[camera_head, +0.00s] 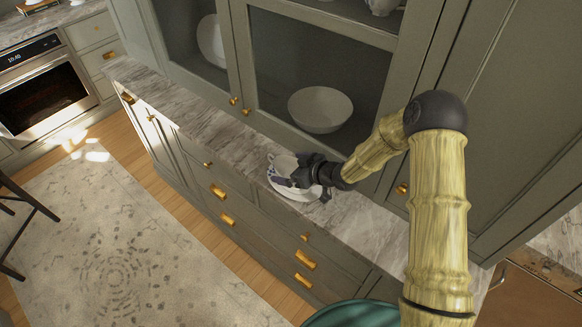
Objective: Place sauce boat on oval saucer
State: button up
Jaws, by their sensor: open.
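A white sauce boat (283,164) with a dark pattern is on the marble counter, partly hidden behind my gripper. A white oval saucer (296,192) shows beneath and in front of it, close to the counter's front edge. The sauce boat appears to be on or just over the saucer; I cannot tell whether they touch. My gripper (290,180) reaches in from the right, right at the sauce boat. Its jaws are open, and its fingertips are hard to make out against the dark pattern.
The marble counter (200,119) is narrow, with free room to the left. Glass-fronted cabinet doors stand close behind it, with a white bowl (320,109) inside. Drawers with brass handles (222,192) are below. An oven (45,90) stands at far left.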

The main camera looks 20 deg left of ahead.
jog(key=b+v, duration=0.2)
jog(key=v, duration=0.9)
jog(key=shift+s+d, duration=0.15)
jog(key=shift+d, duration=0.2)
jog(key=shift+r, duration=0.15)
